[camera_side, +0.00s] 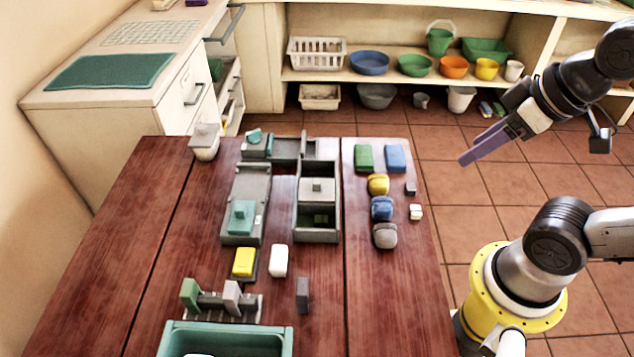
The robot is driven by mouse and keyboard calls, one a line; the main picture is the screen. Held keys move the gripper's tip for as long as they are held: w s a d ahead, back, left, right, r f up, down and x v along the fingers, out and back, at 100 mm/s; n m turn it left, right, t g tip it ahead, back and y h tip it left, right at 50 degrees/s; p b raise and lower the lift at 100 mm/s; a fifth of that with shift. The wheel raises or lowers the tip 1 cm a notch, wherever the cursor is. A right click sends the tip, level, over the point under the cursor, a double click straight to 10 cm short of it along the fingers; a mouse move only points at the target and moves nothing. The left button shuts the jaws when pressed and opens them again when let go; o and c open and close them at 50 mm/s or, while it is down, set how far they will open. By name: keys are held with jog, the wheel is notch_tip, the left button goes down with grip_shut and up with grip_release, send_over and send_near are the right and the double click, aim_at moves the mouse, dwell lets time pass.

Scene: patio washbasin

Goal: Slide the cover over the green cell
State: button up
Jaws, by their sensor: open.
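A long grey box (300,222) stands in the middle of the wooden table. A light grey cover with a small knob (317,188) sits across its middle. An open cell (320,220) shows at the box's near end; its inside is dark, with a hint of green. Another recess shows beyond the cover. To the left, a grey track (258,187) carries a teal sliding piece with a knob (241,216) at its near end. My gripper (470,158) is open and empty, raised over the floor right of the table, well away from both.
Green (364,157) and blue (396,157) blocks and several rounded pieces line the table's right. Yellow (243,262) and white (279,260) blocks, a grey rack (215,305) and a teal tray (290,342) lie nearer. The table's left side is mostly clear.

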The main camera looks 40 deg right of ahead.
jog(key=w+r+n, duration=0.2)
jog(key=w+r, duration=0.1)
jog(key=r, duration=0.1)
jog(key=n+g, duration=0.6)
send_over(317, 181)
notch_tip(317, 181, down, 15)
notch_tip(317, 181, down, 14)
jog(key=shift+r, duration=0.2)
grip_shut()
